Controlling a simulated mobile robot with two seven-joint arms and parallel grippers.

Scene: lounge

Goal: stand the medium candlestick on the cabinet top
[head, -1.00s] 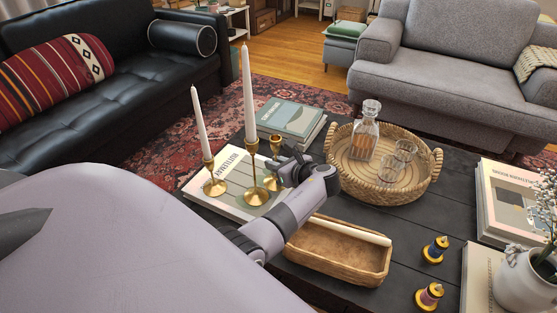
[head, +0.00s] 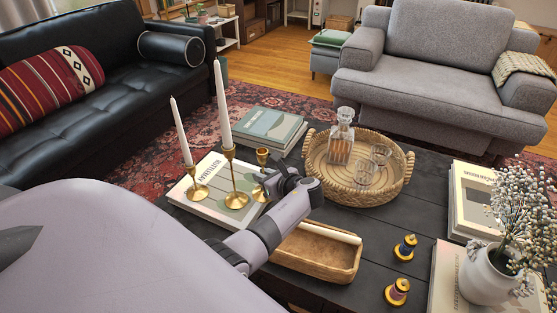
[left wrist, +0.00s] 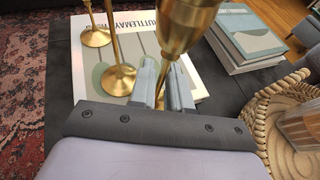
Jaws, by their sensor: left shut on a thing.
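Three brass candlesticks are grouped at the left of the dark coffee table. The left one (head: 197,192) and the tallest, middle one (head: 237,198) hold white candles and stand on a book. The right one has no candle and is between them in height, so I take it for the medium candlestick (head: 262,157). My left gripper (head: 268,183) is shut on its stem below the cup. In the left wrist view its cup (left wrist: 189,25) is close, above the finger tips (left wrist: 168,82). My right gripper is out of view.
A round wicker tray (head: 313,178) with a decanter (head: 342,138) and glasses stands behind. A wooden tray (head: 310,262) with a loose candle lies in front. Books (head: 272,127), dark-gold spools (head: 397,291) and a flower vase (head: 487,275) surround it. I cannot make out the cabinet top.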

